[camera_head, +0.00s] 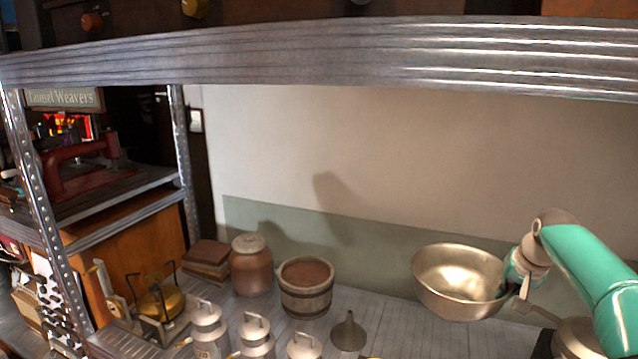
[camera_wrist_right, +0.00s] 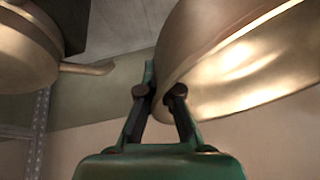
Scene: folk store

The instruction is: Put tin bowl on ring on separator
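The tin bowl (camera_head: 450,297) is a wide, shiny metal bowl, tilted and held above the shelf at the right in the head view. My right gripper (camera_head: 507,287) is at its right rim. In the right wrist view my right gripper (camera_wrist_right: 160,92) has its fingers on either side of the edge of the bowl (camera_wrist_right: 235,65). A metal vessel with a spout, likely the separator (camera_head: 578,340), stands at the lower right, partly behind my right arm. It also shows at the upper left of the right wrist view (camera_wrist_right: 25,50). I cannot make out its ring. My left gripper is out of view.
A grey shelf beam (camera_head: 300,60) crosses above the work space. A funnel (camera_head: 348,333), a wooden bucket (camera_head: 306,300), a lidded crock (camera_head: 251,270) and several milk cans (camera_head: 255,335) stand left of the bowl. Some bare shelf (camera_head: 400,330) shows below the bowl.

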